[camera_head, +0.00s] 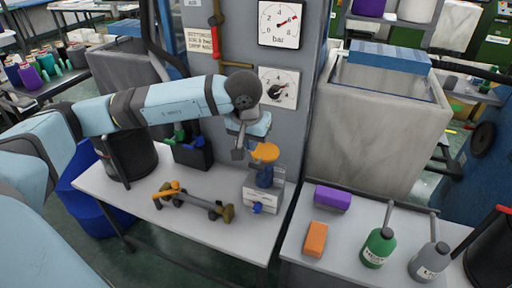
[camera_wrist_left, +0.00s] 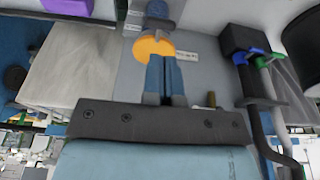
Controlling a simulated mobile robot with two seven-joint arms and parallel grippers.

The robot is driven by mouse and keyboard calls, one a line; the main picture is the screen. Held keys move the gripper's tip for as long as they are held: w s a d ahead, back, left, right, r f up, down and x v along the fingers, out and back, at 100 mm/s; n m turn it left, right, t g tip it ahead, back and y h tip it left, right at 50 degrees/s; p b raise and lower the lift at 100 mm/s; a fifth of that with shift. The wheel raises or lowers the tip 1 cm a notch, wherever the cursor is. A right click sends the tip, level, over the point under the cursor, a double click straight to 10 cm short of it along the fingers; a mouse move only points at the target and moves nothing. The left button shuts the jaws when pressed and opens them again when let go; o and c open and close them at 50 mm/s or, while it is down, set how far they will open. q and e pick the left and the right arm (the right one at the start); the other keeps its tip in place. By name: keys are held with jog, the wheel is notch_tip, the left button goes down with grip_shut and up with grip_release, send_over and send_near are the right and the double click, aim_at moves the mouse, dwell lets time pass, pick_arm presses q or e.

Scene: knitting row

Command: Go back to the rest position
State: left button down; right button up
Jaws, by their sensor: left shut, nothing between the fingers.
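My left arm reaches in from the left across the white table (camera_head: 150,215). Its gripper (camera_head: 238,154) points down, just left of and above an orange-topped blue valve (camera_head: 265,152) on a small stand. In the left wrist view the gripper's two blue fingers (camera_wrist_left: 165,98) lie together, with nothing seen between them. The orange top (camera_wrist_left: 147,46) shows behind the fingertips there; whether they touch it I cannot tell. My right gripper is in neither view.
A grey panel with two dials (camera_head: 281,24) stands behind the gripper. A brass pipe fitting (camera_head: 190,200) and a black bin (camera_head: 131,155) are on the table.

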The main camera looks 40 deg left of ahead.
pick_arm(q)
jog(key=shift+s+d+r, duration=0.2)
jog(key=shift+s+r, duration=0.45)
jog(key=shift+r, duration=0.1)
jog(key=shift+s+d+r, duration=0.15)
jog(key=shift+s+r, duration=0.45)
jog(key=shift+r, duration=0.1)
